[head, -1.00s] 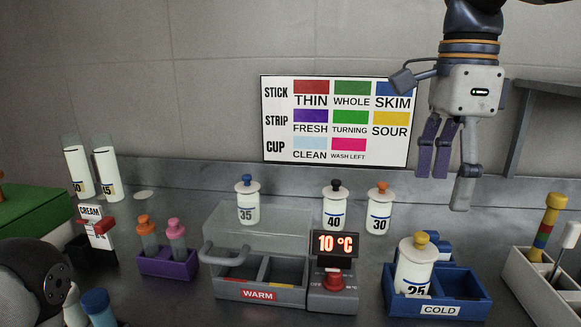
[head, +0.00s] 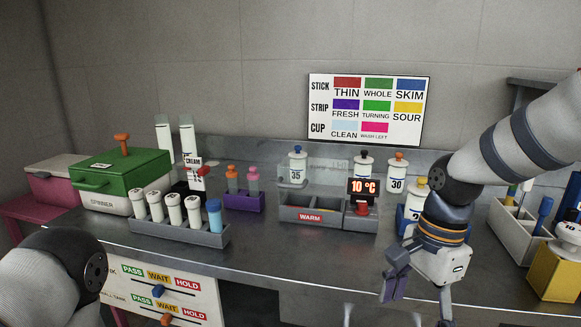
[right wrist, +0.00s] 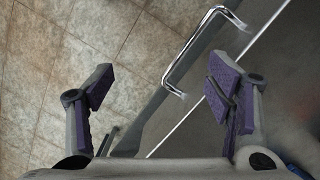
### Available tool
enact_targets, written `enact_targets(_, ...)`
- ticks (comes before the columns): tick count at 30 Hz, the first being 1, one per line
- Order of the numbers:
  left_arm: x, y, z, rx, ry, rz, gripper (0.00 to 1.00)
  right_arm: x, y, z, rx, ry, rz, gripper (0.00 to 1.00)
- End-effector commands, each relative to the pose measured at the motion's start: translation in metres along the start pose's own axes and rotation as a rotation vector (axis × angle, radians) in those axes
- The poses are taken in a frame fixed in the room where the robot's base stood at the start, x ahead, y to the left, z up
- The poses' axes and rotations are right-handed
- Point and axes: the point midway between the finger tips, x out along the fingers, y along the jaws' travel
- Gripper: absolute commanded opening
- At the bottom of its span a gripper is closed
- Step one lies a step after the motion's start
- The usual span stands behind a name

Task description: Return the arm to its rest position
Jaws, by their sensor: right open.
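My right gripper (head: 418,300) hangs low at the front right of the bench in the head view, fingers pointing down. In the right wrist view its two fingers (right wrist: 168,92) are spread wide with nothing between them. Beneath them show the floor and the bench's front edge with a metal handle (right wrist: 192,50). My right arm (head: 520,130) comes in from the right and partly hides the cold box. At the left, a dark rounded part of my own body shows, but my left gripper is out of view.
The steel bench (head: 270,255) has clear room at its front. A yellow container (head: 556,272) stands at the right.

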Motion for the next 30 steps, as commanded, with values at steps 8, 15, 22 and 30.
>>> enact_targets(8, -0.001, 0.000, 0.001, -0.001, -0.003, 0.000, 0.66, 0.217, 0.133, 0.035, -0.600, -0.070, 0.033, 0.73)
enact_targets(15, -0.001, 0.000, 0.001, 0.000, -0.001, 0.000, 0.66, 0.268, 0.277, 0.046, -1.078, -0.009, 0.106, 0.73)
enact_targets(22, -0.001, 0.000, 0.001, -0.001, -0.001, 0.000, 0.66, 0.266, 0.297, 0.045, -1.183, 0.016, 0.122, 0.73)
enact_targets(30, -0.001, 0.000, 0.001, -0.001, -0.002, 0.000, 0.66, 0.267, 0.296, 0.046, -1.180, 0.015, 0.121, 0.73)
